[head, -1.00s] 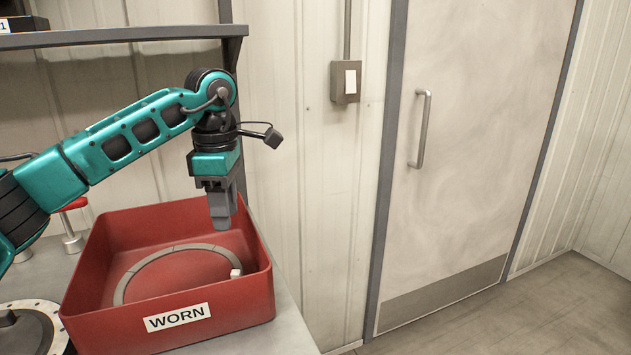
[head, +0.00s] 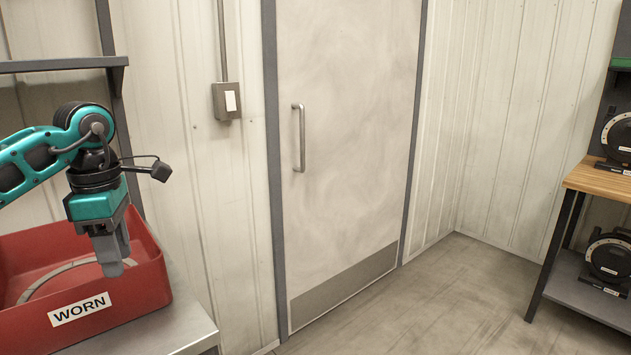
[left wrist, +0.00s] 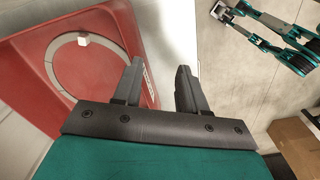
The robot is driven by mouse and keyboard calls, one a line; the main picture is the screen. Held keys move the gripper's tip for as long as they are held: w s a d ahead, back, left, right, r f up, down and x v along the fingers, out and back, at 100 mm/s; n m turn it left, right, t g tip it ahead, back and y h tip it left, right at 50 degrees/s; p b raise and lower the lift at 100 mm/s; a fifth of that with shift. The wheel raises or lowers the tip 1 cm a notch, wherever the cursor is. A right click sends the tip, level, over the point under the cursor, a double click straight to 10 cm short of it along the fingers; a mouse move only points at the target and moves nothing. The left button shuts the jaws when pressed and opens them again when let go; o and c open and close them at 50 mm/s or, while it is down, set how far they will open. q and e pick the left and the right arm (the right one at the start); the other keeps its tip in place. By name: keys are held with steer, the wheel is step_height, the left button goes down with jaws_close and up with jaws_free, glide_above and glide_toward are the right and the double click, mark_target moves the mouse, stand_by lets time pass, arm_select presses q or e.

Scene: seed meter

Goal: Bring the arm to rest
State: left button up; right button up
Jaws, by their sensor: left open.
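My left gripper (head: 112,262) hangs pointing down at the right side of the red bin labelled WORN (head: 140,289). In the left wrist view its two fingers (left wrist: 157,85) stand apart with nothing between them. The bin also shows in the left wrist view (left wrist: 115,25). A grey ring (left wrist: 59,65) with a small white block on it lies inside the bin. In the head view the ring (head: 45,285) is partly hidden by the bin's wall and my gripper. My right gripper is not seen in the head view.
The bin stands on a grey bench (head: 180,325). A closed door (head: 345,130) with a bar handle is right of it. At far right a wooden-topped bench (head: 600,180) holds black round units. Floor (head: 430,300) between is clear.

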arm_select(q)
steer(key=s+d+f+g+h, duration=0.1)
steer(key=d+f+h, duration=0.25)
steer(key=d, duration=0.45)
steer(key=s+d+f+h, duration=0.1)
steer(key=d+f+h, duration=0.2)
steer(key=d+f, duration=0.3)
steer(key=s+d+r+n+t+h, duration=0.1)
steer(key=s+d+n+t+h, duration=0.15)
steer(key=d+n+h, duration=0.45)
steer(key=s+d+r+n+t+h, duration=0.25)
steer(key=d+n+h, duration=0.25)
steer(key=d+h, duration=0.3)
steer(key=a+f+n+t+y+p, duration=0.1)
steer(key=a+f+n+t+y, duration=0.5)
steer(key=n, duration=0.7)
steer(key=a+f+n+t+y, duration=0.3)
steer(key=f+n+t+y, duration=0.45)
steer(key=n, duration=0.55)
steer(key=s+a+f+n+g+y, duration=0.3)
steer(key=s+f+n, duration=0.2)
steer(key=s+f, duration=0.1)
steer(key=s+a+f+n+g+y, duration=0.3)
steer(key=s+a+f+n, duration=0.1)
steer(key=s+f, duration=0.3)
steer(key=shift+a+f+n+g, duration=0.15)
steer(key=shift+f+n+g, duration=0.25)
steer(key=shift+f, duration=0.4)
